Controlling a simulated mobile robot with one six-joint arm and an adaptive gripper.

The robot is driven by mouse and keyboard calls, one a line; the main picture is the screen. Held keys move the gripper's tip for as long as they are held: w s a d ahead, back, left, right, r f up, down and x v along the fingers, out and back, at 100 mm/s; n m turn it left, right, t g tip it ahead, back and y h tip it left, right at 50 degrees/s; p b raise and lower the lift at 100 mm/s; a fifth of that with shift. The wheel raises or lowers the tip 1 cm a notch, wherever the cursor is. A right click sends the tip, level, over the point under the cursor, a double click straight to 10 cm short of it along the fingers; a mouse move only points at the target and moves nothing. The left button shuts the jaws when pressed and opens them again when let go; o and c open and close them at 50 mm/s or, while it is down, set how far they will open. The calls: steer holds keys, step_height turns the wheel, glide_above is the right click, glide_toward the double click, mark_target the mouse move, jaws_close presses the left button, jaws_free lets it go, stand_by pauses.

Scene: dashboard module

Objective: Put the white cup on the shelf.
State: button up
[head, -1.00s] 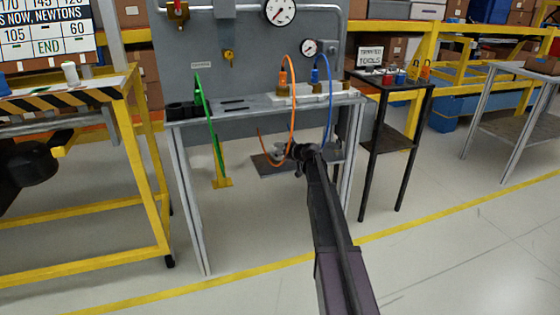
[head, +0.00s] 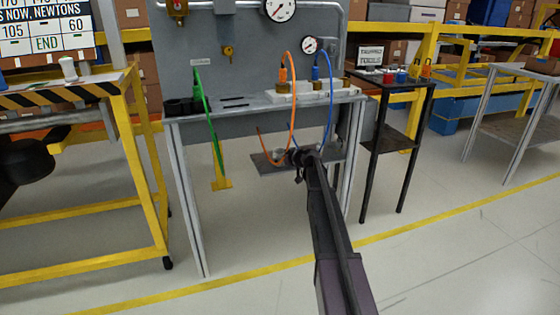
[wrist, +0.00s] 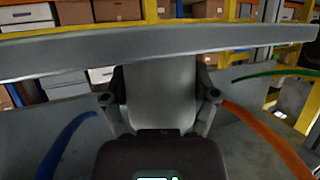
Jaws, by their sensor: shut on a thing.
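My gripper (head: 298,155) reaches in under the front of the grey test bench. In the wrist view its two dark fingers (wrist: 159,98) are shut on the sides of a pale grey-white cylindrical cup (wrist: 160,88), which looks shaded there. In the head view only a small pale part of the cup (head: 279,155) shows at the gripper's tip. The low grey shelf (head: 327,165) lies under the bench, just behind and around the gripper in the picture. I cannot tell whether the cup touches it.
Orange (head: 293,110), blue (head: 329,110) and green (head: 208,115) hoses hang from the bench (head: 240,108), the orange one close to my gripper. Bench legs (head: 188,200) stand at both sides. A black tool stand (head: 385,150) is at right, a yellow-framed table (head: 150,190) at left.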

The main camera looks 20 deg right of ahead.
steer(key=shift+f, duration=0.2)
steer(key=o, duration=0.9)
steer(key=shift+r, duration=0.15)
steer(key=shift+r, duration=0.1)
steer(key=p+v, duration=0.4)
steer(key=v, duration=0.8)
steer(key=shift+p, duration=0.3)
steer(key=shift+d, duration=0.1)
